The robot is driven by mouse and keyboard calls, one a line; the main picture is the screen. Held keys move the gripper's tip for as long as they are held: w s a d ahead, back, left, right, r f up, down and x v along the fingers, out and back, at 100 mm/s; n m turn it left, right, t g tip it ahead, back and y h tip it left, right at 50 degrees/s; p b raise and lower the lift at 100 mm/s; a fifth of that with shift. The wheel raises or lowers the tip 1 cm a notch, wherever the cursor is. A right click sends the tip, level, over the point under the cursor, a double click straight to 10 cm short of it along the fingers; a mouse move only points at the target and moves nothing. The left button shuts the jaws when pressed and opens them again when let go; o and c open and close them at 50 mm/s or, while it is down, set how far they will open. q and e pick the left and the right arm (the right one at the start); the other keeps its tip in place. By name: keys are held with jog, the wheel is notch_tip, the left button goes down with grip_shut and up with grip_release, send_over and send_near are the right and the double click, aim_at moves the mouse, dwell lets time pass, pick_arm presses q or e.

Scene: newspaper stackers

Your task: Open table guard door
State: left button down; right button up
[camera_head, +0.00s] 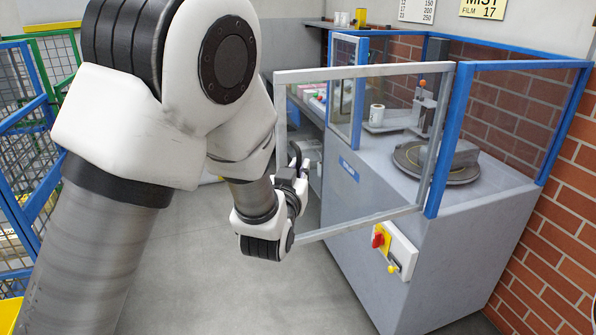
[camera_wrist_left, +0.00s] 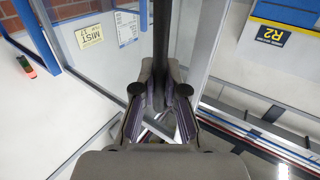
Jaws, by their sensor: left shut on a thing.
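The table guard door (camera_head: 362,72) is a clear panel in a grey frame. It hangs from a blue post of the blue-framed guard (camera_head: 449,135) and stands swung out from the table (camera_head: 470,235), leaving the guard's front open. My left gripper (camera_head: 295,165) is at the door's free left edge. In the left wrist view its fingers (camera_wrist_left: 159,118) are shut on a dark upright bar (camera_wrist_left: 160,45), which appears to be the door handle. In the head view my arm hides part of the door's left edge. My right gripper is in neither view.
A yellow box with a red knob (camera_head: 380,238) is on the table's front. A blue mesh fence (camera_head: 28,165) stands at left. The floor (camera_head: 300,290) before the table is clear.

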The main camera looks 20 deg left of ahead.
pick_arm(q)
jog(key=shift+s+d, duration=0.1)
dwell(0.3)
jog(key=c, duration=1.2)
grip_release()
jog(key=s+d, duration=0.1)
jog(key=s, duration=0.6)
jog(key=shift+s+d, duration=0.15)
jog(key=shift+f, duration=0.1)
